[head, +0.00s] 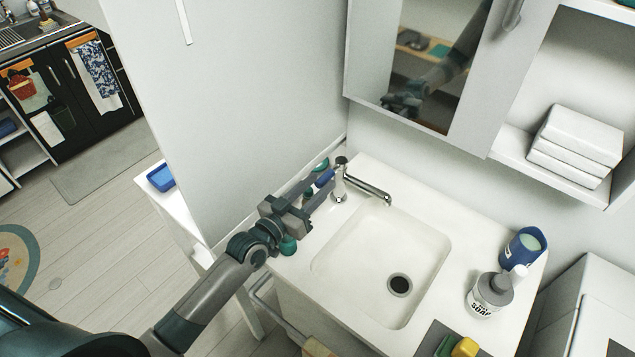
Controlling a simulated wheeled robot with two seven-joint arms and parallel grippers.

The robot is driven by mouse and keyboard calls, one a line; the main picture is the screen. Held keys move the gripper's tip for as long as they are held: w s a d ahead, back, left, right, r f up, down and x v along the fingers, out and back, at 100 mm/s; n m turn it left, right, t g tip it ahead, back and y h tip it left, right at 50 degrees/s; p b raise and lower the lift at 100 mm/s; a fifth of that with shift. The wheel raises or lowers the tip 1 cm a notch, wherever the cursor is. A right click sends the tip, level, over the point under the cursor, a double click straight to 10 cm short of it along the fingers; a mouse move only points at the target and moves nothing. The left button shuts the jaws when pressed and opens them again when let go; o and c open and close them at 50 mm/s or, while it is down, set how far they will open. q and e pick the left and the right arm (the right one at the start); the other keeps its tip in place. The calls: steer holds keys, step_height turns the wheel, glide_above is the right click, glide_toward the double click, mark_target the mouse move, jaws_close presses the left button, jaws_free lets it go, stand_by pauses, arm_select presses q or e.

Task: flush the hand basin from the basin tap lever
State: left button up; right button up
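The basin tap (360,185) is chrome and stands at the back left corner of the white hand basin (365,245). Its spout reaches right over the bowl, and its lever (341,161) is on top. No water stream shows, and the dark drain (399,285) is uncovered. My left gripper (325,189) is just left of the tap, pointing toward its base. Its two fingers look apart, with no object clearly between them. I cannot tell whether a fingertip touches the tap. My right gripper is out of view.
A blue cup (523,246) and a soap bottle (487,296) stand on the basin's right rim. Small blue and green items (322,166) lie behind my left gripper. A mirror cabinet (430,60) overhangs the back. A yellow sponge (464,347) is at the front.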

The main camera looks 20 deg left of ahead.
arm_select(q)
steer(key=shift+w, duration=0.2)
jaws_close()
steer(key=b, duration=0.1)
steer(key=m+h+b, duration=0.1)
steer(key=shift+w+a+g+b, duration=0.15)
steer(key=shift+a+g+b, duration=0.15)
steer(key=shift+a+b, duration=0.1)
steer(key=shift+w+a+g+h+b, duration=0.1)
steer(key=shift+a+g+h+b, duration=0.15)
steer(key=shift+h+b, duration=0.4)
steer(key=shift+r, duration=0.1)
jaws_free()
steer(key=shift+d, duration=0.1)
